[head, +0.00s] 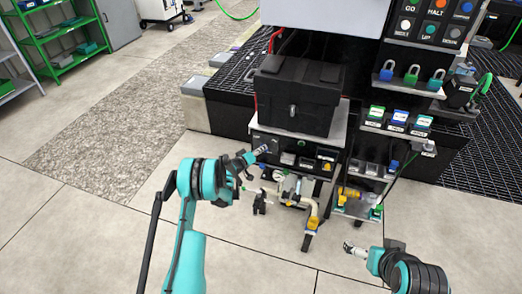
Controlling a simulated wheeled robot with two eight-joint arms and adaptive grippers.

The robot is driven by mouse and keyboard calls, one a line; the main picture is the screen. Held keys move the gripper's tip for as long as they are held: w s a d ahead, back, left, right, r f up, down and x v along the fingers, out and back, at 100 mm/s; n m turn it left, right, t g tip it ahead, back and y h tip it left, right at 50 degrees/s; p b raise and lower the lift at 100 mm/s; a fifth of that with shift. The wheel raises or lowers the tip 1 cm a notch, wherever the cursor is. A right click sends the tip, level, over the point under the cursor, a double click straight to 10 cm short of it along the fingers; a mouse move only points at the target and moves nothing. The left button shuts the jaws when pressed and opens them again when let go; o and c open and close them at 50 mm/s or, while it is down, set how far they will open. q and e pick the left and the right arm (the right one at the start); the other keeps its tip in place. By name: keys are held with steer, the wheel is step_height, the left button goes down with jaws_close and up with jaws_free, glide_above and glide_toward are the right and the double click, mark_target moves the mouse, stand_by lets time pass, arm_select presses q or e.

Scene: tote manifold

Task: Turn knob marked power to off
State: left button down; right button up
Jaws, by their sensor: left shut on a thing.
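A dark control panel (297,152) runs along the front of the cart, below a black case. My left gripper (262,151) is at the left end of this panel, shut on a small knob there. The fingers hide most of the knob, so its marking and pointer setting cannot be read. Other small controls with yellow labels sit further right on the panel. My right gripper (347,247) is low at the right, over bare floor and apart from the cart. Its finger opening is too small to make out.
The black case (298,95) stands on the cart above the panel. Pale pipes with a yellow-handled part (313,223) hang below it. To the right is a rack with coloured padlocks (411,75) and labelled boxes. The floor in front is clear.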

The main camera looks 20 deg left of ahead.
stand_by(0.5)
arm_select(q)
steer(key=c, duration=1.5)
jaws_free()
steer(key=shift+f, duration=0.1)
steer(key=shift+c, duration=0.2)
steer(key=v, duration=1.2)
steer(key=shift+f, duration=0.1)
